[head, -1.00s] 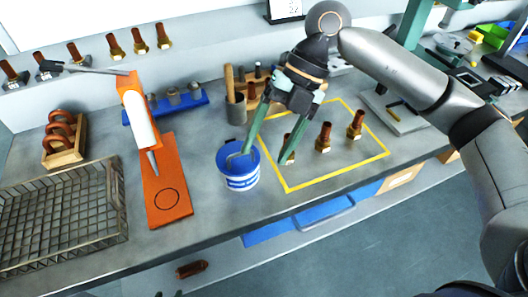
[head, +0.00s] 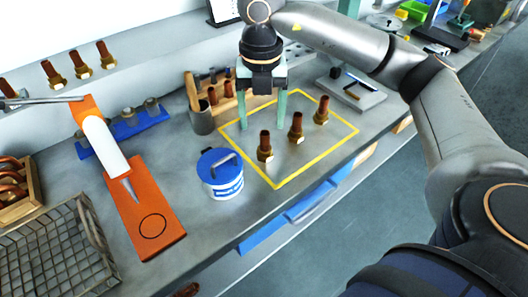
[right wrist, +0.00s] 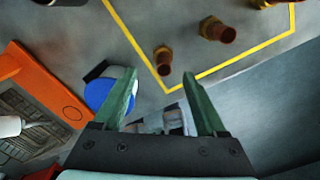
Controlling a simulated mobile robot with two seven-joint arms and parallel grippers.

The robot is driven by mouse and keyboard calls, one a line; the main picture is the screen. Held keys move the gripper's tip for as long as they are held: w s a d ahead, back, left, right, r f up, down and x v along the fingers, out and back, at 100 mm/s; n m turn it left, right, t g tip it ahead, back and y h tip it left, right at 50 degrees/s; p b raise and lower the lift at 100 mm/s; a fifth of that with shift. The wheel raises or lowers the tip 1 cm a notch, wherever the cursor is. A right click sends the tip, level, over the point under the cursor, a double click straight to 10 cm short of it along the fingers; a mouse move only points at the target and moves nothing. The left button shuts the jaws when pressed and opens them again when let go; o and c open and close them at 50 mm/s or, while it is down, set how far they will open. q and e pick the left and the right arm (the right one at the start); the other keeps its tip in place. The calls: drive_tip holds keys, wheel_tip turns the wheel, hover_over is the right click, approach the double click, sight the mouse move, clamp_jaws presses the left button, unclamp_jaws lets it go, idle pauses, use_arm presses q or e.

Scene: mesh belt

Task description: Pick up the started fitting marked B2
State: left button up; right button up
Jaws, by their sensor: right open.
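Three brass fittings with brown stubs stand upright in a row inside the yellow outline (head: 315,167): a near one (head: 264,148), a middle one (head: 297,128) and a far one (head: 321,110). No B2 marking is legible on any of them. My right gripper (head: 263,117) is open and empty, fingers pointing down, over the outline's left side, behind the near fitting in the picture. In the right wrist view the near fitting (right wrist: 163,60) shows beyond the fingertips, with the middle one (right wrist: 217,31) farther right. My left gripper is not in view.
A blue-lidded tub (head: 221,175) stands just left of the outline. An orange stand (head: 150,222) with a white-bodied tool, a wire basket (head: 55,255) and a wooden rack of tools (head: 218,101) are around. More fittings (head: 80,66) stand on the back shelf.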

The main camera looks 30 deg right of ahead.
sight(265, 133)
drive_tip(key=f, duration=0.6)
drive_tip(key=shift+s+d+f, duration=0.2)
drive_tip(key=shift+s+f, duration=0.05)
drive_tip(key=shift+f, duration=0.05)
clamp_jaws()
idle(0.4)
